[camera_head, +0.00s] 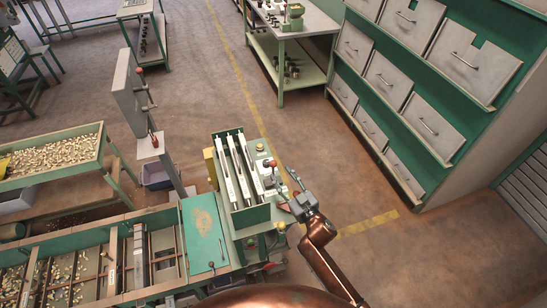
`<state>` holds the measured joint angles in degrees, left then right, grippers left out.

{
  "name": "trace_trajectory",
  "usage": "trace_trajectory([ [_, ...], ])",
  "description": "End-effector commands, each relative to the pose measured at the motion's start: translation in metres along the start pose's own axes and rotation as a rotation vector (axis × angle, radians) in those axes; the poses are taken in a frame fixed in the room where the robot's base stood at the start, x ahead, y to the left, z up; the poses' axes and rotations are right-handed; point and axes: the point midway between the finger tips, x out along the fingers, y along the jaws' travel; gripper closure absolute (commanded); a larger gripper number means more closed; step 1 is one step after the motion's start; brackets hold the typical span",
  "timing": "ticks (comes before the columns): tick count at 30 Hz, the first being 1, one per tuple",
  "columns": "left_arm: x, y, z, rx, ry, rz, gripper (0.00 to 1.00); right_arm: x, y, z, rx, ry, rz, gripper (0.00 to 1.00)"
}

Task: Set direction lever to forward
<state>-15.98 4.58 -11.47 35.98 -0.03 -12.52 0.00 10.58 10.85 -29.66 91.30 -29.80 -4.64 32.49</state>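A green machine (249,218) with long pale bars stands at the centre. A small lever with a red knob (270,163) sticks up at its right side, near a yellow knob (260,147). No label shows which lever is the direction lever or which way is forward. My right gripper (284,184) is beside the machine's right edge, just below and right of the red knob. Its fingers look spread apart with nothing between them. Whether a finger touches the lever cannot be told. My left gripper is out of view.
A grey post with a panel (129,88) and more red knobs stands left of the machine. A hopper of nuts (55,156) and a sorting conveyor (87,273) lie at the left. The floor between is open.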

Motion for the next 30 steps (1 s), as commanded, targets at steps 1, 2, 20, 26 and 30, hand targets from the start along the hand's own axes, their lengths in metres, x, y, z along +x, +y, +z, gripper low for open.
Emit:
trace_trajectory([
  [1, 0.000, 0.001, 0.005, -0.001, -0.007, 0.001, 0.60, 0.006, 0.000, -0.001, 0.000, 0.002, 0.000, 0.61],
  [2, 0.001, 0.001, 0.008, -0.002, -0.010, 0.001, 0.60, 0.010, -0.001, -0.001, 0.000, 0.002, -0.001, 0.61],
  [20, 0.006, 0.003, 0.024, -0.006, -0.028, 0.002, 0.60, 0.073, 0.000, -0.001, 0.000, 0.000, 0.001, 0.61],
  [26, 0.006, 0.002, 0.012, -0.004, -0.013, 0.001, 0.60, 0.073, 0.000, -0.001, 0.000, 0.000, 0.001, 0.61],
  [30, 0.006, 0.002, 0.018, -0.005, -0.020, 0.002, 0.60, 0.073, 0.000, 0.000, 0.000, 0.000, 0.001, 0.71],
])
